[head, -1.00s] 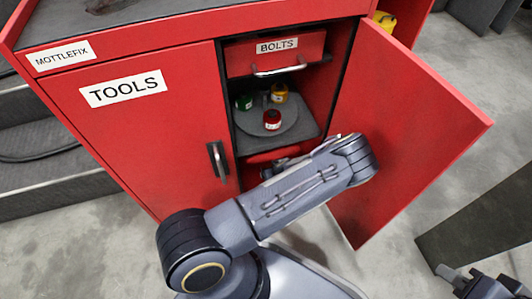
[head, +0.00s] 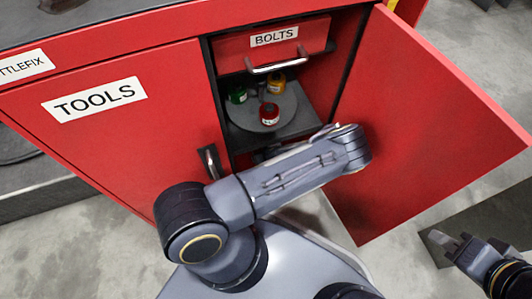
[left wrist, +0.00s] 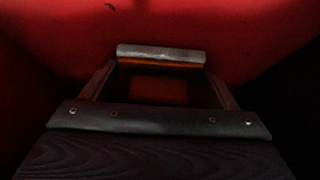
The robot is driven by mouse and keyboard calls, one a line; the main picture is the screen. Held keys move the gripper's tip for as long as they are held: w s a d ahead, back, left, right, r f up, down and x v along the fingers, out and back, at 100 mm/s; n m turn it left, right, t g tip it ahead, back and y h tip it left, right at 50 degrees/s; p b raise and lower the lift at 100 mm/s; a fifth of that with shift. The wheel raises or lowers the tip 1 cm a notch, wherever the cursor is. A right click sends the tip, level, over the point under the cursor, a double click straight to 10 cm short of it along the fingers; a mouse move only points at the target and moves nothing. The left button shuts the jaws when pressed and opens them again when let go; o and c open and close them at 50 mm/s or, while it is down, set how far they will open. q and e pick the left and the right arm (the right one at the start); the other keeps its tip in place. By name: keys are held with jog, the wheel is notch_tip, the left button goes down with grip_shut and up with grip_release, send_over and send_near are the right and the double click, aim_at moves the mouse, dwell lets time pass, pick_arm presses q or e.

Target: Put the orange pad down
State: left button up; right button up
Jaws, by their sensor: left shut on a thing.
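In the left wrist view my left gripper (left wrist: 160,62) is shut on the orange pad (left wrist: 158,90). The pad is a dim orange-brown patch in deep shadow, framed by dark gripper parts. Red surfaces lie beyond it. In the head view my left arm reaches across the open cabinet; its gripper and the pad are hidden there. I cannot tell whether the pad touches a surface. My right gripper (head: 452,243) is at the lower right, empty with fingers apart, beyond the open door.
The red cabinet has a shut TOOLS door (head: 120,130), an open right door (head: 420,120) and a BOLTS drawer (head: 274,46). A round grey tray (head: 284,118) inside bears a green (head: 238,95), a yellow (head: 276,84) and a red container (head: 269,114).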

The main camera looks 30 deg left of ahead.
pick_arm(q)
jog(key=o, duration=0.8)
jog(key=shift+f, duration=0.1)
jog(key=shift+r, duration=0.3)
jog(key=p+v, duration=0.3)
jog(key=v, duration=0.4)
jog(key=shift+d+p, duration=0.1)
jog(key=shift+p, duration=0.2)
